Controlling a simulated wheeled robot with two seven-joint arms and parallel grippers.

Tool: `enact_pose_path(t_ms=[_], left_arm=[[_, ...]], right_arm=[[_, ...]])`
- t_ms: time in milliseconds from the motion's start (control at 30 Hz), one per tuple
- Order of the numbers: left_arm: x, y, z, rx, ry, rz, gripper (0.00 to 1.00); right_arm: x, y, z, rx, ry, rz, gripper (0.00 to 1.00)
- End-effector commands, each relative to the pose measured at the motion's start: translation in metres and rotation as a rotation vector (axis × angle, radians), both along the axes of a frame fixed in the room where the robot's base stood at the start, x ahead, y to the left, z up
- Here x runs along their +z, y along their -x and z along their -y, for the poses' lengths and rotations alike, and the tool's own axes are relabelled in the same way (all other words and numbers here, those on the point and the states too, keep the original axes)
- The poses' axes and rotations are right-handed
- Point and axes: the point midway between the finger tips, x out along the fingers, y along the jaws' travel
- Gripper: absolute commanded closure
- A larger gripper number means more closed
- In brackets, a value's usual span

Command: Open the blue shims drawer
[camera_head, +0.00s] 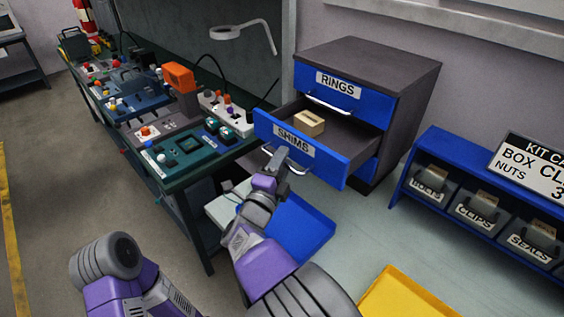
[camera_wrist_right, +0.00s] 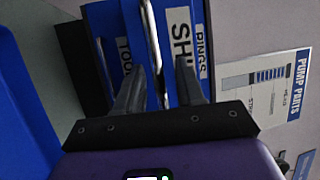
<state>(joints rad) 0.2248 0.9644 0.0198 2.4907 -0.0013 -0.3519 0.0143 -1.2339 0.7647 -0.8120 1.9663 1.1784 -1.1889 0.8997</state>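The blue shims drawer (camera_head: 325,165) is pulled well out of the grey cabinet, and a small beige box (camera_head: 309,122) lies inside it. Its white SHIMS label also shows in the right wrist view (camera_wrist_right: 181,32). My right gripper (camera_head: 283,163) is at the metal handle on the drawer's front. In the right wrist view, the gripper's two dark fingers (camera_wrist_right: 160,85) are spread, with the handle bar (camera_wrist_right: 152,45) running between them. A gap shows between fingers and bar. My left arm shows at the lower left; its gripper is out of view.
The RINGS drawer (camera_head: 352,98) above is closed. A workbench (camera_head: 190,172) with parts stands left of the cabinet. A blue tray (camera_head: 300,228) lies below the open drawer and a yellow tray (camera_head: 405,295) nearer. A blue shelf (camera_head: 400,190) with labelled bins stands right.

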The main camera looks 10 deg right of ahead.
Motion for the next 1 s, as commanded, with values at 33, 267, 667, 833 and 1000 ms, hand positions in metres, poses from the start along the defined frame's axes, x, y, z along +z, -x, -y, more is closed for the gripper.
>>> enact_pose_path(t_ms=[33,267,667,833,1000], left_arm=[[0.000,0.000,0.000,0.000,0.000,0.000,0.57],[0.001,0.000,0.000,0.000,0.000,0.000,0.57],[0.008,0.000,0.000,0.000,0.000,0.000,0.57],[0.009,0.000,0.000,0.000,0.000,0.000,0.57],[0.008,0.000,0.000,0.000,0.000,0.000,0.57]], right_arm=[[0.000,0.000,0.000,0.000,0.000,0.000,0.62],[-0.001,0.006,-0.004,0.002,0.000,0.000,0.62],[-0.012,0.058,-0.033,0.002,-0.001,-0.001,0.62],[-0.014,0.065,-0.036,0.000,0.000,0.000,0.62],[-0.014,0.065,-0.036,0.000,-0.001,0.000,0.62]])
